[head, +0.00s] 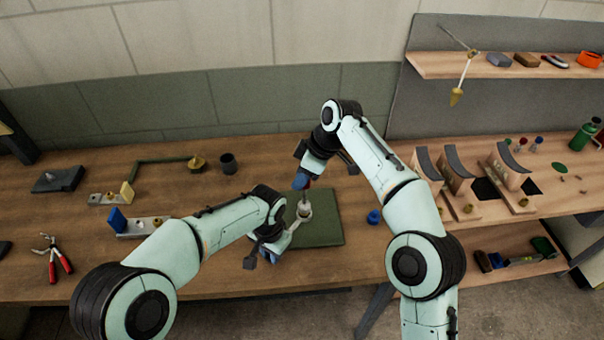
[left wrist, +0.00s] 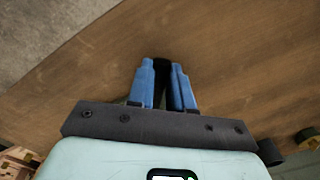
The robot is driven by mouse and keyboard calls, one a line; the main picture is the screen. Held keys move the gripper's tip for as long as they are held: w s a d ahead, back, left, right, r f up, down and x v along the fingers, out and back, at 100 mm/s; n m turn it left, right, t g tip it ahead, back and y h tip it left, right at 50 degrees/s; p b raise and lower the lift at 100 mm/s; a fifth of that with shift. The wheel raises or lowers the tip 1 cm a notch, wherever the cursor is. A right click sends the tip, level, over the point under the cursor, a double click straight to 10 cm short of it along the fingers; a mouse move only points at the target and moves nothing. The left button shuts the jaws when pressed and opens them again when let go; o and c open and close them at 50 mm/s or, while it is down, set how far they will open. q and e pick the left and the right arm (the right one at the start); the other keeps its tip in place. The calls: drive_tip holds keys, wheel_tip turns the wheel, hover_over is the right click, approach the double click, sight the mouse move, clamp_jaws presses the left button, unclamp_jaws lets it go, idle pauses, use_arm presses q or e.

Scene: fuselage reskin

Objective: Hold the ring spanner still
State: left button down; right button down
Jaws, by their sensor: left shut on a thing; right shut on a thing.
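My left gripper (head: 270,257) is low at the front edge of the green mat (head: 325,228). In the left wrist view its blue fingers (left wrist: 168,82) are close together on a dark piece (left wrist: 162,70), which I take to be the ring spanner's handle. A pale metal part (head: 304,210) stands on the mat beyond this gripper; I cannot tell if the spanner's ring is around it. My right gripper (head: 301,182) is above that part, shut on a small tool that its fingers mostly hide.
Red-handled pliers (head: 61,262) and a bracket with a blue block (head: 118,220) lie at left. A dark cup (head: 228,163) stands behind. A blue cap (head: 374,217) lies right of the mat. Wooden stands (head: 455,180) fill the right side. Bare bench (head: 350,267) shows in front.

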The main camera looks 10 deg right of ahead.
drive_tip(key=shift+f, duration=0.7)
drive_tip(key=m+t, duration=0.1)
drive_tip(key=m, duration=0.2)
drive_tip(key=shift+m+h, duration=0.3)
drive_tip(key=shift+h, duration=0.1)
drive_tip(key=m+t, duration=0.1)
drive_tip(key=m, duration=0.2)
drive_tip(key=shift+w+h, duration=0.1)
drive_tip(key=shift+h, duration=0.3)
drive_tip(key=m+h, duration=0.1)
drive_tip(key=m, duration=0.1)
drive_tip(key=shift+w+m+t, duration=0.1)
drive_tip(key=shift+m+t, duration=0.2)
drive_tip(key=shift+m, duration=0.1)
drive_tip(key=m, duration=0.1)
drive_tip(key=m+h, duration=0.1)
drive_tip(key=m, duration=0.1)
drive_tip(key=shift+d, duration=0.3)
drive_tip(key=shift+n, duration=0.3)
